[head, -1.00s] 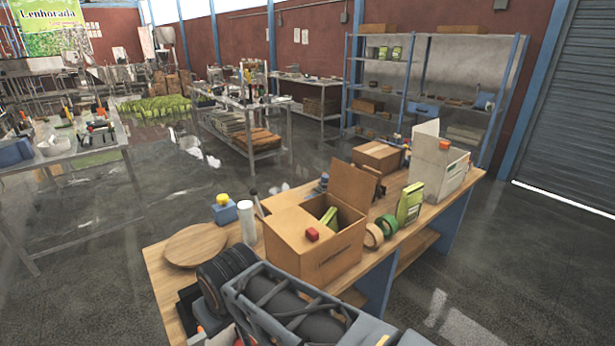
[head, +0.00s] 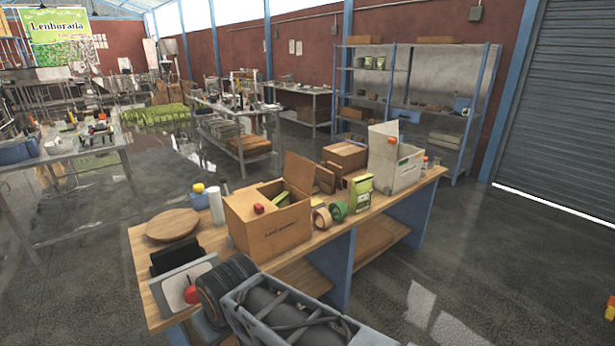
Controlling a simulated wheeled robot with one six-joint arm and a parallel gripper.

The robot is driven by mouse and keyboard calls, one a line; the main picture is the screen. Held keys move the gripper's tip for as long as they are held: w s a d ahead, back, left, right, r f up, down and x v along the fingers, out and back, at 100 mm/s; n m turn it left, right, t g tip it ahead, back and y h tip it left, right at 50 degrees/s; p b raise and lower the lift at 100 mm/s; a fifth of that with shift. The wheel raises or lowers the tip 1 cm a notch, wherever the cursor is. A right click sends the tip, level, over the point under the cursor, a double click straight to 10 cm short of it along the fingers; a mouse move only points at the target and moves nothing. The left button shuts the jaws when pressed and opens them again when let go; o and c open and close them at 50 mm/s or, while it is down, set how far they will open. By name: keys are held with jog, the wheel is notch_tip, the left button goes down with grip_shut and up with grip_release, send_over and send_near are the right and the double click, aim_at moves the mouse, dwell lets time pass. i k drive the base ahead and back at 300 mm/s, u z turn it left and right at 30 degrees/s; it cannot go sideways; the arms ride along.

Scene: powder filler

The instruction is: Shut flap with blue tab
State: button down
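An open cardboard box (head: 277,236) stands on the wooden bench. One flap stands upright at its back (head: 298,172). A flap with a red tab (head: 259,208) lies near level over the front left of the opening. A green packet (head: 281,199) shows inside. A brown panel (head: 324,180) stands beside the box on the right; I cannot tell if it is a flap of it. I see no blue tab clearly. A white box (head: 405,174) at the right has a raised panel and an orange tab (head: 392,141). My gripper's fingers are not in view; my arm fills the bottom.
The bench (head: 150,268) also holds a round wooden board (head: 172,224), a white cylinder (head: 216,206), tape rolls (head: 338,210), a green carton (head: 360,193) and a closed cardboard box (head: 345,157). Floor to the right is mostly clear.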

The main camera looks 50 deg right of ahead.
aim_at(300, 172)
jog(key=u, duration=3)
jog(key=k, duration=3)
jog(key=z, duration=2.25)
jog(key=i, duration=0.5)
jog(key=z, duration=0.05)
